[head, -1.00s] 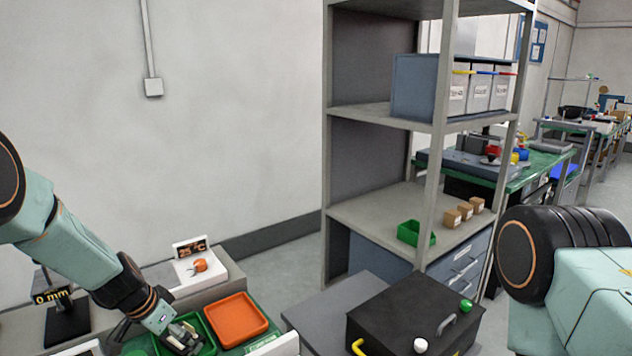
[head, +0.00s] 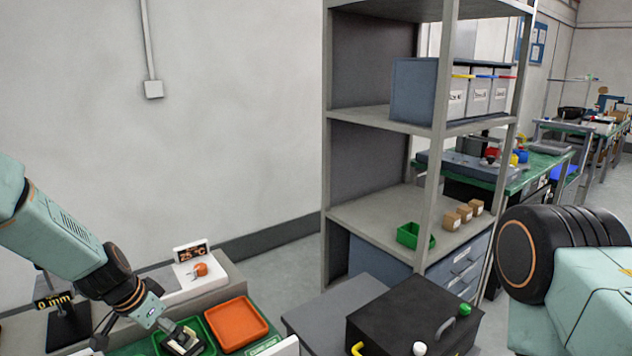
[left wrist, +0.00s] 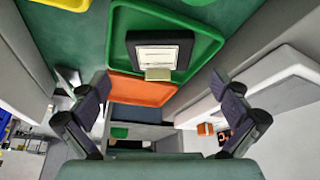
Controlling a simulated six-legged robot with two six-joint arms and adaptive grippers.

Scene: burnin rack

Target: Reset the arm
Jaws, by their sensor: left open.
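My left gripper (head: 132,332) is open and empty in the head view, at the lower left. Its spread fingers also show in the left wrist view (left wrist: 163,92). A dark square part with a white face (left wrist: 159,52) lies in the green tray (left wrist: 120,25), apart from the fingers. In the head view the part (head: 183,340) is low in the picture, just right of the gripper. My right arm shows at the right edge, but its gripper is out of view.
An orange tray (head: 262,335) sits right of the green tray. A "25 °C" display (head: 190,252) and a "0 mm" sign (head: 53,300) stand behind. A black box (head: 400,325) with a handle stands front right, before a grey shelf rack (head: 375,207).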

